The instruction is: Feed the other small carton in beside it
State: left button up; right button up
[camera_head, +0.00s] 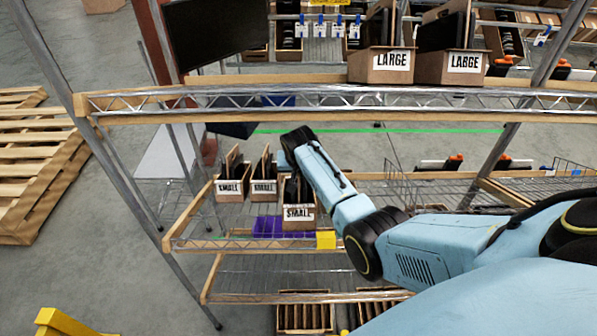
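Three cartons labelled SMALL are on the lower wire shelf (350,232). The left small carton (230,188) and the middle small carton (263,188) stand side by side at the back left, tilted, with dark items inside. The front small carton (299,213) is nearer, to the right of them, above a purple patch (268,229). My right arm reaches in from the right, and my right gripper (297,188) points down at the front small carton. Its dark fingers blend with the carton's dark contents, so their grip cannot be made out. My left gripper is out of view.
Two LARGE cartons (393,66) (463,67) stand on the upper shelf (300,98), whose front beam crosses above my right arm. Metal posts (118,172) bound the rack. Pallets (35,165) lie left.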

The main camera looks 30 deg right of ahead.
jog(key=o, duration=0.4)
jog(key=shift+o, duration=0.2)
jog(key=shift+s+f, duration=0.1)
jog(key=shift+s+a+r, duration=0.1)
jog(key=shift+a+r, duration=0.05)
jog(key=shift+r, duration=0.3)
jog(key=p+v, duration=0.2)
jog(key=v, duration=1)
jog(key=shift+r, duration=0.3)
